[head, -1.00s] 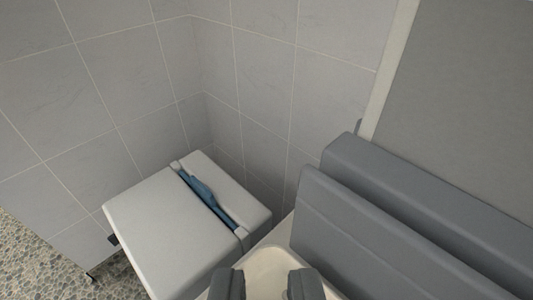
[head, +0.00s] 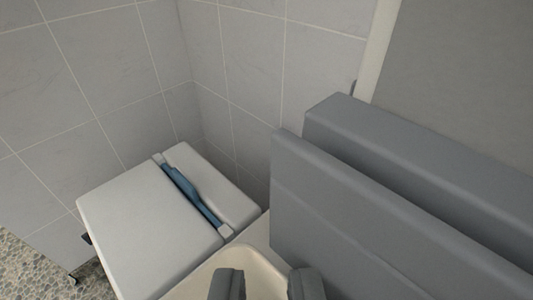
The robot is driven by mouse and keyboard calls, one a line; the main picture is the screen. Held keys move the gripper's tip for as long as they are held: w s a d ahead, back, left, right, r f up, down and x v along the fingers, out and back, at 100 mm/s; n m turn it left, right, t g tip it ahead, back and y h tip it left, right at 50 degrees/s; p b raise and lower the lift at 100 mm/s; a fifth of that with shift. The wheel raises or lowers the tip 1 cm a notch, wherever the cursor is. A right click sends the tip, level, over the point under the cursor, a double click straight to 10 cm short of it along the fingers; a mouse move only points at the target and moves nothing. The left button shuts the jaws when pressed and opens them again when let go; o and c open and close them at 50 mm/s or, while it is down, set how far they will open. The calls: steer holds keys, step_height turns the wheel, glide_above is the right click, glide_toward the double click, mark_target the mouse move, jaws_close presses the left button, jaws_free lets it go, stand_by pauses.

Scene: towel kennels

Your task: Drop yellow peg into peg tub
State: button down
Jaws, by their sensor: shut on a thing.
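My gripper (head: 267,285) shows at the bottom edge of the head view, with two dark grey fingers a little apart. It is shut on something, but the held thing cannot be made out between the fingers. A cream tub (head: 247,252) with a rounded rim lies behind and below the fingers, partly cut off by the bottom edge. I cannot tell what is in it. No yellow peg shows in this view.
A white box-like unit (head: 150,225) with a blue handle (head: 195,192) stands left of the tub. Thick grey padded panels (head: 370,220) rise close on the right. Grey tiled walls (head: 110,80) close off the back. Pebbled floor (head: 40,275) shows at lower left.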

steer(key=shift+f, duration=0.25)
steer(key=c, duration=1.3)
jaws_free()
steer(key=shift+r, duration=0.1)
step_height(320, 180, up, 10)
steer(key=shift+f, duration=0.1)
